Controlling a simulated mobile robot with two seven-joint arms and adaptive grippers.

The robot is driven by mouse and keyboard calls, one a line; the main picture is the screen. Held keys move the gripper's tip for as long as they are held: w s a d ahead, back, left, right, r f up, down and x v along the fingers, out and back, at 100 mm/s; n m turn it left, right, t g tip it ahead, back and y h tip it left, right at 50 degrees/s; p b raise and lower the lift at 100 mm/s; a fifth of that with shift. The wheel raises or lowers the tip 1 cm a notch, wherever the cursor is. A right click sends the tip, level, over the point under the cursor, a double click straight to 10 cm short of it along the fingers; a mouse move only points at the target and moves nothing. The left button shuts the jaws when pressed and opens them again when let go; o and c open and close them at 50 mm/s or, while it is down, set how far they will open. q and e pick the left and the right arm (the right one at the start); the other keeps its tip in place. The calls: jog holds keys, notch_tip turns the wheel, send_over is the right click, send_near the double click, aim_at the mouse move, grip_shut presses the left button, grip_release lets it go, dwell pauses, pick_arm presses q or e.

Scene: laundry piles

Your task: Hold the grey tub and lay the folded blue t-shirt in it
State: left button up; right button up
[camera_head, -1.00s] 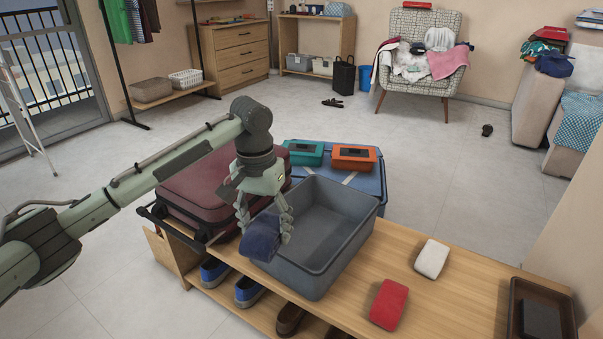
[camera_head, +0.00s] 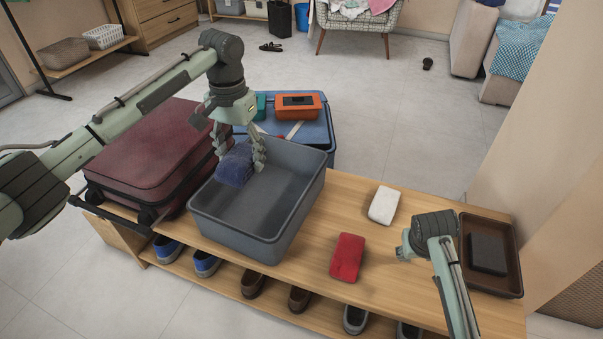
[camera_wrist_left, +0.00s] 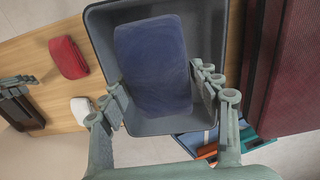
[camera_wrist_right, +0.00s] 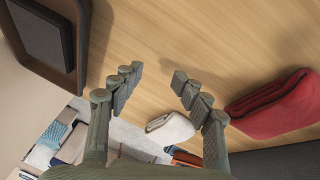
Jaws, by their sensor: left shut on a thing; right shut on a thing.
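The folded blue t-shirt (camera_head: 234,166) is a dark blue bundle between the fingers of my left gripper (camera_head: 240,158), at the far left part of the grey tub (camera_head: 232,240). In the left wrist view the t-shirt (camera_wrist_left: 153,65) lies within the tub's outline. Whether it touches the tub floor I cannot tell. The tub stands on the wooden bench. My right gripper (camera_head: 403,250) is over the bench, right of the red folded cloth and apart from the tub.
On the bench (camera_head: 300,262) lie a red folded cloth (camera_head: 347,257), a white one (camera_head: 384,205) and a brown tray (camera_head: 512,282) holding a dark block. A maroon suitcase (camera_head: 150,150) is left of the tub. A blue suitcase (camera_head: 318,135) with an orange box (camera_head: 298,105) is behind.

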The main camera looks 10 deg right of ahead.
jog(key=w+a, duration=0.1)
jog(key=w, duration=0.1)
jog(key=w+a+m, duration=0.1)
jog(key=w+a, duration=0.1)
jog(key=w, duration=0.1)
jog(key=w+a+m+g, duration=0.1)
jog(key=w, duration=0.1)
jog(key=shift+w+a+r+y, duration=0.15)
jog(key=shift+y, duration=0.15)
jog(key=w+a+r+m+g, duration=0.1)
jog(key=w+a+r+m, duration=0.1)
jog(key=w+a+r, duration=0.5)
notch_tip(320, 180, up, 4)
jog(key=g+y, duration=0.1)
jog(key=y, duration=0.1)
send_over(304, 220)
jog(key=shift+w+d, duration=0.25)
jog(key=shift+d, duration=0.05)
jog(key=shift+a, duration=0.25)
jog(key=shift+f, duration=0.35)
notch_tip(304, 220, down, 11)
jog(key=shift+c, duration=0.3)
grip_shut()
